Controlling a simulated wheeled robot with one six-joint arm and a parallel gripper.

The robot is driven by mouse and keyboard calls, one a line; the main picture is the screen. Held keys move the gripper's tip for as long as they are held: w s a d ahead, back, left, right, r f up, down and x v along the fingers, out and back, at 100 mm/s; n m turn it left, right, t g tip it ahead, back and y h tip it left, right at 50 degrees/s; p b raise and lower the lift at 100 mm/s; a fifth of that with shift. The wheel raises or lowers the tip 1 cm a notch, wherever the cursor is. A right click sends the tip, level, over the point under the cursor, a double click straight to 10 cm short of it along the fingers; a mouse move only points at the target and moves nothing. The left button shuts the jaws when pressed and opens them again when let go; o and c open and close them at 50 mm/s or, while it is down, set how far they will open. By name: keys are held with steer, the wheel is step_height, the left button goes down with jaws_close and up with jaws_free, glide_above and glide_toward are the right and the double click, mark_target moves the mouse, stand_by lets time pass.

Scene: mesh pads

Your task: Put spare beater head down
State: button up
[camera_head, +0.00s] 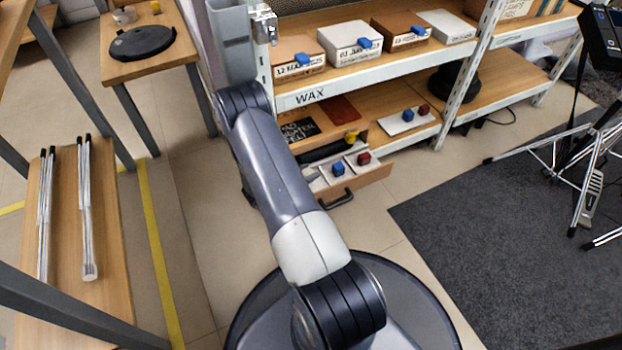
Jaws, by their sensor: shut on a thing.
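Small blocks that may be beater heads are in sight. A blue block (338,168) and a red block (364,158) are in the pulled-out drawer (368,176) under the shelf. Another blue block (408,115) and a red block (424,109) sit on a white pad (392,125) on the lower shelf. A yellow piece (351,135) is behind the drawer's blocks. I cannot tell which is the spare beater head.
The shelf (345,84) marked WAX carries several boxes with blue tabs. A small table (112,67) at top left holds a black round pad (142,41). A bench (62,225) with metal rods is at left. A dark carpet (500,250) with stands lies at right.

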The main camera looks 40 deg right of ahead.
steer(key=shift+d, duration=0.55)
steer(key=f+b, duration=0.1)
steer(key=f, duration=0.1)
steer(key=f+b, duration=0.1)
steer(key=shift+d+f+b, duration=0.3)
steer(key=shift+b, duration=0.05)
steer(key=shift+r, duration=0.1)
steer(key=o, duration=1)
steer(key=shift+f, duration=0.2)
